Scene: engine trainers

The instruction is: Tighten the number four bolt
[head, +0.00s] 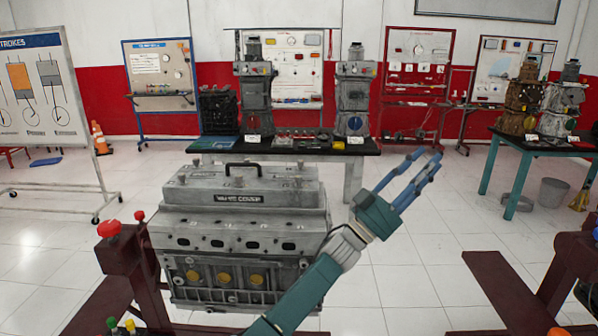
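The grey engine block (240,230) stands in front of me with a valve cover (238,197) on top, which has a black handle. Several bolt heads, such as a front one (297,182), show along the cover's edges. I see no numbers on them, so I cannot tell which is number four. My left gripper (430,156) is raised to the right of the engine, its blue fingers apart, with nothing between them. It points up and right, away from the bolts. Its arm crosses the engine's lower right corner. My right gripper is not in view.
A dark red stand post (135,270) with red knobs is at the engine's left. More dark red framework (515,285) is at right. Behind, a table (375,146) bears engine parts. Another table (525,152) is at far right. White floor lies between.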

